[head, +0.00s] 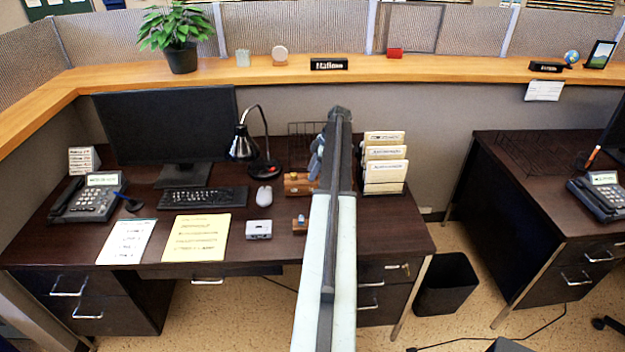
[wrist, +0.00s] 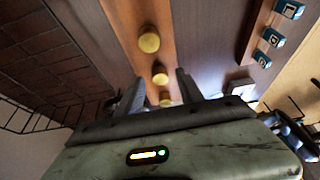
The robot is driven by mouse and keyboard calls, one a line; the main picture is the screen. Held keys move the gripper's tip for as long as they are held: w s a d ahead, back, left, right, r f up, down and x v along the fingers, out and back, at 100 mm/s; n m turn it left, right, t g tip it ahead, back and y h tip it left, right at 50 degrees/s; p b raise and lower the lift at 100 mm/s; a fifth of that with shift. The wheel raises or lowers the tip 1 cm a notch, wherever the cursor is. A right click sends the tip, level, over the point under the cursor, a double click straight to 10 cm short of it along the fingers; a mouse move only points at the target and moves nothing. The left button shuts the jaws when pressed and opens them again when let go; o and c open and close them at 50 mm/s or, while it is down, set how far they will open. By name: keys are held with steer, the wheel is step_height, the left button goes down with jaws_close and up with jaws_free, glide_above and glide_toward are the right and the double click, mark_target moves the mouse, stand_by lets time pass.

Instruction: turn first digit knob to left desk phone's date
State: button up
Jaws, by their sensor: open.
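A wooden block (wrist: 158,20) with a row of brass-yellow knobs (wrist: 160,75) shows in the wrist view; it also shows in the head view (head: 300,186), partly behind my arm. My gripper (wrist: 160,92) is open, its fingers either side of the row near the lowest visible knob (wrist: 166,101); I cannot tell whether they touch it. Blue tiles (wrist: 275,38) with white marks sit on a wooden strip at the right. My fingertips are hidden in the head view.
A paper holder (head: 384,165) stands right of my arm. A wire basket (wrist: 35,95) is at the wrist view's left. The desk's front right is clear.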

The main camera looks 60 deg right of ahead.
steer(key=shift+f, duration=0.25)
jaws_close()
steer(key=shift+w+d, duration=0.1)
